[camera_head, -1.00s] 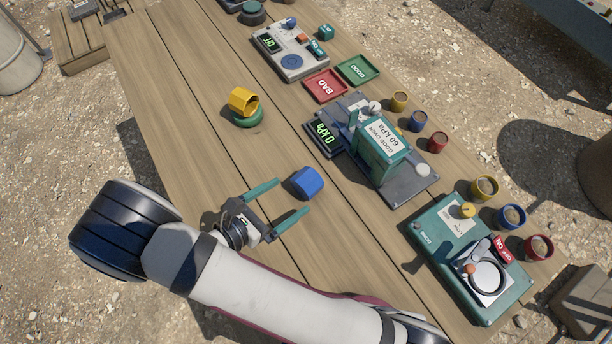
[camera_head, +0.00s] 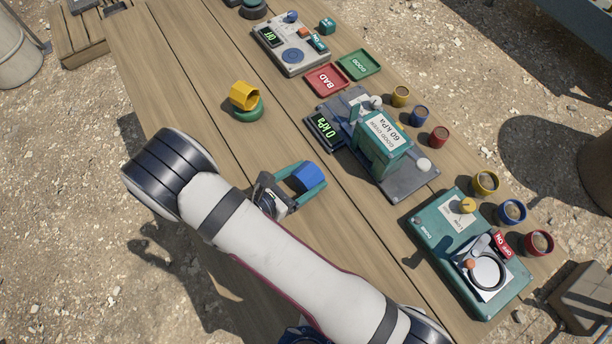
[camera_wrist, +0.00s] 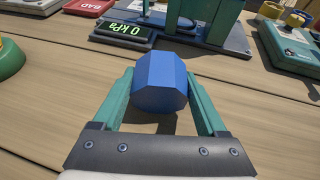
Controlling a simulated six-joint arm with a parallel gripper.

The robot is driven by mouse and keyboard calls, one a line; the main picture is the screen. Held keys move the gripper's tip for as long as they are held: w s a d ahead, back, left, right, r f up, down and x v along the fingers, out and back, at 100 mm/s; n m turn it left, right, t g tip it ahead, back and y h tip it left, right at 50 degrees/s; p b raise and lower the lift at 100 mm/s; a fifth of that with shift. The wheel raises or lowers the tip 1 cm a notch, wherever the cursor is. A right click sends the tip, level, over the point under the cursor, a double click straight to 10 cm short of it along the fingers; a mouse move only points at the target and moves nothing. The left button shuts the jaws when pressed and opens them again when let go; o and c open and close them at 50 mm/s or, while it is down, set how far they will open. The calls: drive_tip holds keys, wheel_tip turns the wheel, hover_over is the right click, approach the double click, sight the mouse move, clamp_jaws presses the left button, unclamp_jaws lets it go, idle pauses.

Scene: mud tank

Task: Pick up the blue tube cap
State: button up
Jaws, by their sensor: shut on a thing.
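The blue tube cap (camera_head: 306,178) is a faceted blue piece near the middle of the wooden table. My gripper (camera_head: 308,180) has its two teal fingers on either side of the cap and is shut on it. In the wrist view the cap (camera_wrist: 160,82) sits between the fingertips of my gripper (camera_wrist: 162,92), with a finger against each side. A shadow lies on the planks below and behind it. I cannot tell whether the cap touches the table.
A teal press (camera_head: 384,145) with a 0 kPa display (camera_head: 323,128) stands just beyond the cap. A yellow cap (camera_head: 244,95) rests on a green ring (camera_head: 248,113) to the upper left. A teal machine (camera_head: 470,250) is at right. Bare planks lie left of the cap.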

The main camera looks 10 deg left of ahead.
drive_tip(key=shift+c, duration=1)
